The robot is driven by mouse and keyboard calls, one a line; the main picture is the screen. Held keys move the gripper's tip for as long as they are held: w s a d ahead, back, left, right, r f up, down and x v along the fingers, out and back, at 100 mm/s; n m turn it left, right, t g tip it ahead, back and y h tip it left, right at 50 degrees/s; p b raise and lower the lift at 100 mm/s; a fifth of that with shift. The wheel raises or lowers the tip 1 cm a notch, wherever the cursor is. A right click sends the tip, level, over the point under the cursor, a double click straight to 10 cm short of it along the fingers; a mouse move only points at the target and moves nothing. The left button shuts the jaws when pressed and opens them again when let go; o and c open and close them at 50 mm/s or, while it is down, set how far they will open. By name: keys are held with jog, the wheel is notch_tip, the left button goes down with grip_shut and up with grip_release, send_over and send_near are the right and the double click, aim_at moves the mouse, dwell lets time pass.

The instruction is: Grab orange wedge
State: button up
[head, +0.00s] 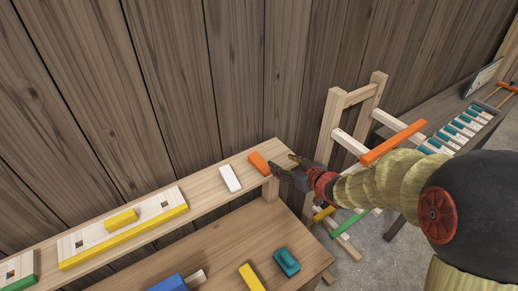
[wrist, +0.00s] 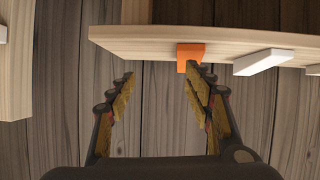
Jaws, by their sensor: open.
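The orange wedge (head: 258,163) is a small orange block near the right end of the narrow upper wooden shelf (head: 214,197). In the wrist view the wedge (wrist: 188,50) sits at the shelf edge, beyond the tip of the right finger. My gripper (head: 282,164) is open and empty beside the shelf's end, just right of the wedge. In the wrist view my gripper (wrist: 161,76) has its fingers spread wide. The wedge lines up with the right finger, not the gap between them. Whether that finger touches it, I cannot tell.
A white block (head: 230,178) lies left of the wedge and also shows in the wrist view (wrist: 263,62). A yellow-edged board (head: 90,243) lies farther left. A lower table (head: 235,248) holds blue, yellow and teal pieces. A wooden rack (head: 330,125) with coloured bars stands right.

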aim_at(257, 159)
jog(key=w+a+f, duration=0.1)
jog(key=a, duration=0.2)
jog(key=w+a+f+y+p, duration=0.1)
jog(key=w+a, duration=0.1)
jog(key=w+a+f+y+p, duration=0.1)
jog(key=a, duration=0.2)
jog(key=shift+w+a+n+g, duration=0.3)
jog(key=shift+w+n, duration=0.05)
jog(key=shift+n, duration=0.05)
jog(key=shift+r, duration=0.1)
jog(key=c, duration=0.4)
jog(key=c, duration=0.8)
